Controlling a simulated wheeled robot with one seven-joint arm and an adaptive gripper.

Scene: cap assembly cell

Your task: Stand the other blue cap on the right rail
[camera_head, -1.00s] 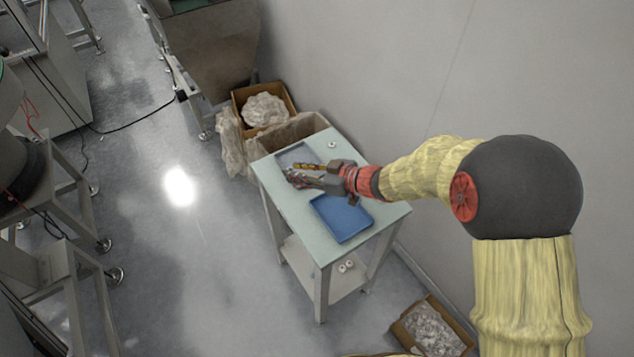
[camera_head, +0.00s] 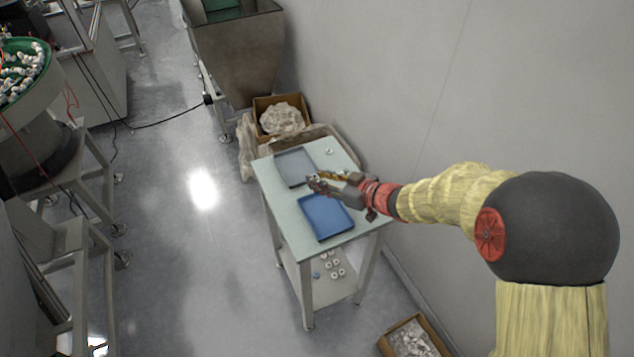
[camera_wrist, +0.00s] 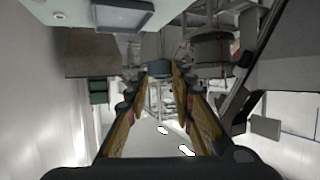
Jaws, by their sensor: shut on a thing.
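My gripper (camera_head: 312,181) is over the small table, at the near edge of the grey tray and beside the blue tray. In the wrist view its yellow-and-black fingers (camera_wrist: 159,76) close on a small, round blue-grey cap (camera_wrist: 159,67), held at the fingertips. The cap is too small to make out in the head view. I cannot make out the right rail in either view.
The table (camera_head: 347,164) bears a grey tray (camera_head: 279,164) and a blue tray (camera_head: 327,236). Several white caps and a blue one (camera_head: 316,274) lie on its lower shelf. Cardboard boxes (camera_head: 265,103) stand behind it. Machines stand left across open floor.

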